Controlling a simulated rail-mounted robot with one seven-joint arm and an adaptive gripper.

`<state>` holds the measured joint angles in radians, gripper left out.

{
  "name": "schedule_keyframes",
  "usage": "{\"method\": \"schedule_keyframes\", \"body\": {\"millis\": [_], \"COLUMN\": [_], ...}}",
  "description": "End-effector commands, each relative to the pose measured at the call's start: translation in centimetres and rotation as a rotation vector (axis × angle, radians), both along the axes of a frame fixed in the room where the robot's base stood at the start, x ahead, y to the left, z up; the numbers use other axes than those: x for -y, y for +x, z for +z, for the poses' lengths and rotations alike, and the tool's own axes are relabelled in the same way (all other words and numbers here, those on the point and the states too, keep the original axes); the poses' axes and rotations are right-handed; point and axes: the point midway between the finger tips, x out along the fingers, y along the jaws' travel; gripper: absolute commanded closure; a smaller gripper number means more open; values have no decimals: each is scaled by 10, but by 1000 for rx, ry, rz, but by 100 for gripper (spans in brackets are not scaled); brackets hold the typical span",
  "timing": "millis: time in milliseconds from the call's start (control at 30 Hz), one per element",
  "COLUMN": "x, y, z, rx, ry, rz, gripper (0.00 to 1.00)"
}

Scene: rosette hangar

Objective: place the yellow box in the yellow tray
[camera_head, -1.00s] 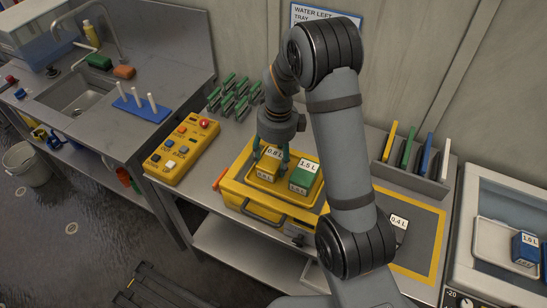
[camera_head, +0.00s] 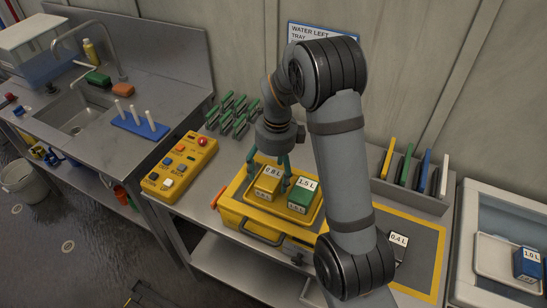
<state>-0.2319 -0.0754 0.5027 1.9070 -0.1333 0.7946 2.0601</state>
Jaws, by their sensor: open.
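The yellow box (camera_head: 267,184), labelled 0.8 L, sits upright in the yellow tray (camera_head: 262,203), on its left side. A green box (camera_head: 301,195) labelled 1.5 L stands beside it in the same tray, with a narrow gap between them. My gripper (camera_head: 269,168) is open just above the yellow box, its greenish fingers spread to either side of the box's top. Whether a finger still touches the box cannot be told.
The tray rests on a yellow case with a handle. A yellow button panel (camera_head: 180,164) lies left, green clips (camera_head: 232,113) behind. A dark box (camera_head: 398,245) labelled 0.4 L stands right on a yellow-bordered mat (camera_head: 428,262). A rack (camera_head: 410,188) of coloured plates stands behind it.

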Motion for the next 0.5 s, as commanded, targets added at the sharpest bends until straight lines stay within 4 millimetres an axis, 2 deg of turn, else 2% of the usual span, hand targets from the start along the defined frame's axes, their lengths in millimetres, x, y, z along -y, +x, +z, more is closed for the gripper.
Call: {"method": "schedule_keyframes", "body": {"millis": [100, 300, 500], "x": [1, 4, 5], "y": [1, -1, -3], "z": [27, 68, 92], "rx": [8, 7, 2], "ry": [3, 2, 0], "rz": [-2, -2, -1], "gripper": [24, 24, 24]}}
